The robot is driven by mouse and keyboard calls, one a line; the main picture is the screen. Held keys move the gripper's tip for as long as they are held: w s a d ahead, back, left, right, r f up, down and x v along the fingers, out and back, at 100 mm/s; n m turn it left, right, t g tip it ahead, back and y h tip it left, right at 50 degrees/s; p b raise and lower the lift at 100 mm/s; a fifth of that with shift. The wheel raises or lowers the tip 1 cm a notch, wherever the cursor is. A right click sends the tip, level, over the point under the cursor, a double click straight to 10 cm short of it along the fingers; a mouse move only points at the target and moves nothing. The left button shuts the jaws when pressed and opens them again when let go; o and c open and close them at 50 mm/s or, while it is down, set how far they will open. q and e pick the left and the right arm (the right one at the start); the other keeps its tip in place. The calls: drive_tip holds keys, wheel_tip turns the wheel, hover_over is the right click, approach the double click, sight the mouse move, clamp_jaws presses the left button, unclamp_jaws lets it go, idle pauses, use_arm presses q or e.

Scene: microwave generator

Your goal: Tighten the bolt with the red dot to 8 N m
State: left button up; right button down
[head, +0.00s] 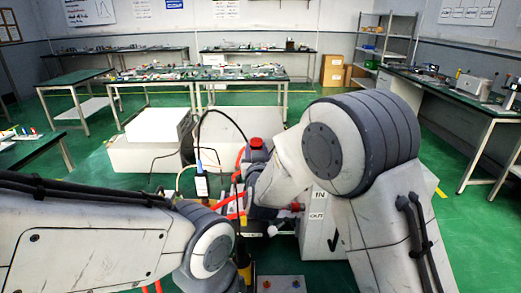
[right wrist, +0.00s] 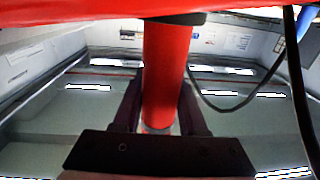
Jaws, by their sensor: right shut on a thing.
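My right gripper (right wrist: 162,82) shows in the right wrist view, its two dark fingers closed on either side of an upright red cylinder (right wrist: 168,60). The cylinder meets a wide red part (right wrist: 90,10) across the top of that view. No bolt with a red dot can be made out.
Cables, red hoses and a dark handheld device (head: 201,186) crowd the middle. A white block (head: 158,127) is behind.

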drive_tip(key=shift+d, duration=0.15)
idle(0.7)
drive_tip(key=shift+b, duration=0.3)
wheel_tip(320, 180, down, 6)
drive_tip(key=b, duration=0.5)
drive_tip(key=shift+r, duration=0.1)
idle(0.6)
drive_tip(key=shift+b, duration=0.35)
idle(0.5)
drive_tip(key=shift+f+b, duration=0.6)
drive_tip(key=shift+b, duration=0.05)
idle(0.5)
drive_tip(key=shift+s+f+b, duration=0.1)
drive_tip(key=shift+f+b, duration=0.25)
drive_tip(key=shift+f, duration=0.2)
idle(1.1)
idle(1.0)
